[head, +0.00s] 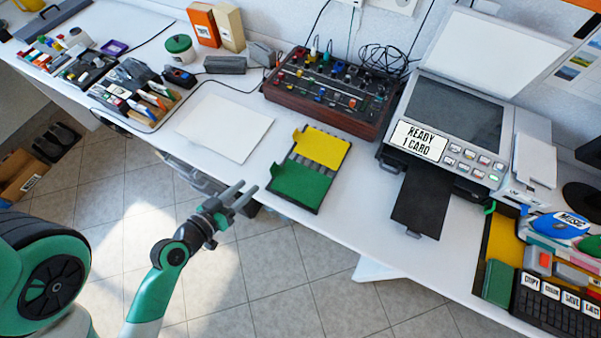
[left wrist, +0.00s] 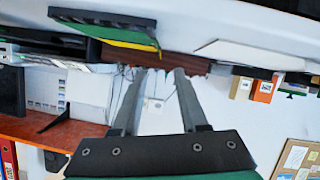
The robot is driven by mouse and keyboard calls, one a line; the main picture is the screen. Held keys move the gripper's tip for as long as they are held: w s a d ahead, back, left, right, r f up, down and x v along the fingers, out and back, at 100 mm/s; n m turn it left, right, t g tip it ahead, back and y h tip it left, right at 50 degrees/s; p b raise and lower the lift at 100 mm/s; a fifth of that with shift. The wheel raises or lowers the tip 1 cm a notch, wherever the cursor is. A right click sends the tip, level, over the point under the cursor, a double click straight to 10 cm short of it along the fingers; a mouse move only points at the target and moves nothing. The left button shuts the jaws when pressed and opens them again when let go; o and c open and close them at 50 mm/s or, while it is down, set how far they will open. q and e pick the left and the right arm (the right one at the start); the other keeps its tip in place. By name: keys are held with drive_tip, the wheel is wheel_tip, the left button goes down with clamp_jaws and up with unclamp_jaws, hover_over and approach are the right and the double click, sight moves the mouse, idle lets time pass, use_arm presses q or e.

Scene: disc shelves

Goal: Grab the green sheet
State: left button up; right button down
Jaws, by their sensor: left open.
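The green sheet (head: 299,186) lies in the front half of a dark tray with a yellow sheet (head: 322,147) behind it. The tray sits on the white desk near its front edge. My left gripper (head: 242,195) is open and empty in front of the desk edge, just left of the green sheet and apart from it. In the left wrist view my left gripper (left wrist: 154,80) shows two spread fingers with nothing between them. The tray's dark underside or edge (left wrist: 105,28) shows above them, with a strip of yellow. My right gripper is not in view.
A white paper (head: 225,127) lies left of the tray. A brown mixer box (head: 330,95) with knobs stands behind it. A printer (head: 455,130) with its lid raised and a dark output tray (head: 420,203) stands to the right. Pen trays fill the far left.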

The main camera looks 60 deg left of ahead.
sight(270, 170)
use_arm(q)
drive_tip(key=x, duration=0.6)
drive_tip(key=shift+w, duration=0.15)
drive_tip(key=shift+w+f, duration=0.2)
drive_tip(key=shift+f, duration=0.05)
drive_tip(key=b+x, duration=0.1)
drive_tip(key=x, duration=0.3)
drive_tip(key=shift+w+f+b, duration=0.15)
drive_tip(key=shift+w+b, duration=0.15)
drive_tip(key=shift+w, duration=0.05)
drive_tip(key=shift+s, duration=0.1)
clamp_jaws()
